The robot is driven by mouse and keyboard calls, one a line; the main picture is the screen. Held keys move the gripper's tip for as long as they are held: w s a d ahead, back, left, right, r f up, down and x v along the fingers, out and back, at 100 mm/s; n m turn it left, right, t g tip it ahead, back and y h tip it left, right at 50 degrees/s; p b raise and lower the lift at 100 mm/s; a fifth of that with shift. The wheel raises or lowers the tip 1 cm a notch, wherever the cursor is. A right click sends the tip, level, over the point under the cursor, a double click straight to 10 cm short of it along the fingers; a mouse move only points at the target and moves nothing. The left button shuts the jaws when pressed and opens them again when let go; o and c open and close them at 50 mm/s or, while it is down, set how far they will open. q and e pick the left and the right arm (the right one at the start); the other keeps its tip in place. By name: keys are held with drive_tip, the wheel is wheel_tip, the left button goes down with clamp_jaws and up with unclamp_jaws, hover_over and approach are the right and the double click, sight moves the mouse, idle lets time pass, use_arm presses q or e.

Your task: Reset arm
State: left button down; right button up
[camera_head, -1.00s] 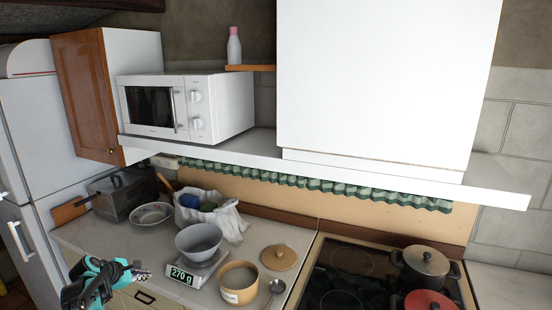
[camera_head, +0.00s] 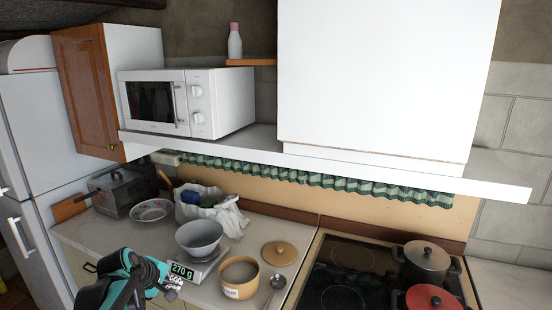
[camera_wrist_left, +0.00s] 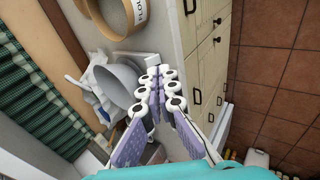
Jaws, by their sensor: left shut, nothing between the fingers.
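My left gripper (camera_head: 172,288) is at the lower left of the head view, in front of the counter edge and left of the scale. In the left wrist view its fingers (camera_wrist_left: 160,90) are together with nothing between them. A grey bowl (camera_head: 199,238) stands on a kitchen scale (camera_head: 203,268) whose display reads 270 g. The bowl also shows in the left wrist view (camera_wrist_left: 116,82), partly behind the fingers. My right gripper is in neither view.
An open tan canister (camera_head: 239,278), its round lid (camera_head: 279,254) and a spoon (camera_head: 276,284) lie right of the scale. A hob (camera_head: 340,274) with two pots is farther right. A white shelf (camera_head: 330,167) with a microwave (camera_head: 160,103) overhangs the counter.

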use_arm(q)
drive_tip(key=s+d+f+m, duration=0.2)
drive_tip(key=s+d+m, duration=0.1)
drive_tip(key=s, duration=0.5)
drive_tip(key=s+d+f+m+y+b, duration=0.1)
drive_tip(key=s+d+f+m, duration=0.1)
drive_tip(key=s+d+m, duration=0.2)
drive_tip(key=s+d+f+m+b, duration=0.1)
drive_tip(key=s+d+f+m, duration=0.2)
drive_tip(key=s, duration=1)
drive_tip(key=d+m, duration=0.1)
drive_tip(key=m, duration=0.2)
drive_tip(key=shift+m+y, duration=0.3)
drive_tip(key=shift+m, duration=0.1)
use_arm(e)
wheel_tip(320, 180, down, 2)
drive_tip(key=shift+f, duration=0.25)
use_arm(q)
drive_tip(key=shift+r, duration=0.1)
